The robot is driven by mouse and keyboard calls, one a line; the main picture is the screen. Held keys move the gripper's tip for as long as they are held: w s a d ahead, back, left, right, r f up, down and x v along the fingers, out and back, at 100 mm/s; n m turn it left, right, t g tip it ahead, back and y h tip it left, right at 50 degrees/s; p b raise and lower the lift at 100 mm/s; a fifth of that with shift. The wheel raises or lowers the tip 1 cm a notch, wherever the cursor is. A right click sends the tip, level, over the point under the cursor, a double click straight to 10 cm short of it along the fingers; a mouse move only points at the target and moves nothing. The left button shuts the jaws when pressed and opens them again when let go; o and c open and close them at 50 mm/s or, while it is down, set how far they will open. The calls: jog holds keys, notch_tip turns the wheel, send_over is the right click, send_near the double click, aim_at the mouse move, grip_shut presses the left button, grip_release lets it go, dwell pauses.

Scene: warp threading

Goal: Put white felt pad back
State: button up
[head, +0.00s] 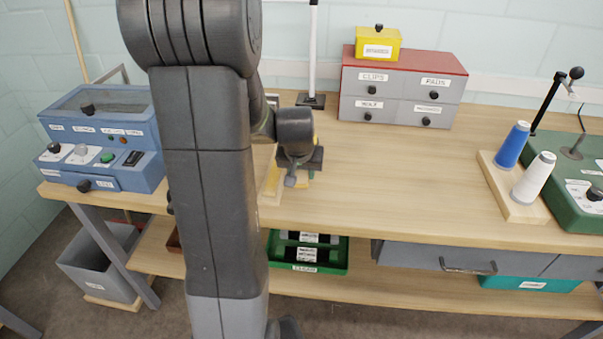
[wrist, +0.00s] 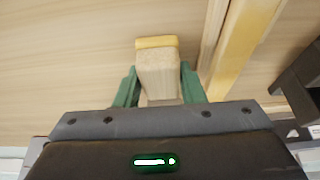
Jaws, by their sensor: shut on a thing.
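My gripper (head: 291,181) is low over the front part of the workbench, left of the middle in the head view. In the wrist view its two green fingers (wrist: 158,82) are shut on a pale, off-white block with a yellow end, which looks like the white felt pad (wrist: 158,72). It lies between the fingers with its yellow end pointing away from my wrist. Wood surface shows behind it; I cannot tell whether it touches that surface. In the head view my arm and gripper hide most of it.
A yellow-edged wooden strip (wrist: 237,48) runs right of the fingers. A grey drawer cabinet (head: 397,96) with a drawer labelled PADS (head: 434,95) stands at the back, a yellow box (head: 378,44) on top. Blue control box (head: 75,130) stands left, thread spools (head: 534,178) right. The bench centre-right is clear.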

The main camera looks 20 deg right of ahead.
jog(key=shift+f, duration=0.25)
jog(key=shift+f, duration=0.15)
jog(key=o, duration=0.9)
jog(key=shift+s+r, duration=0.1)
jog(key=shift+r, duration=0.5)
jog(key=v, duration=1.1)
jog(key=shift+s+a+r+p, duration=0.1)
jog(key=shift+a+p, duration=0.05)
jog(key=shift+p, duration=0.15)
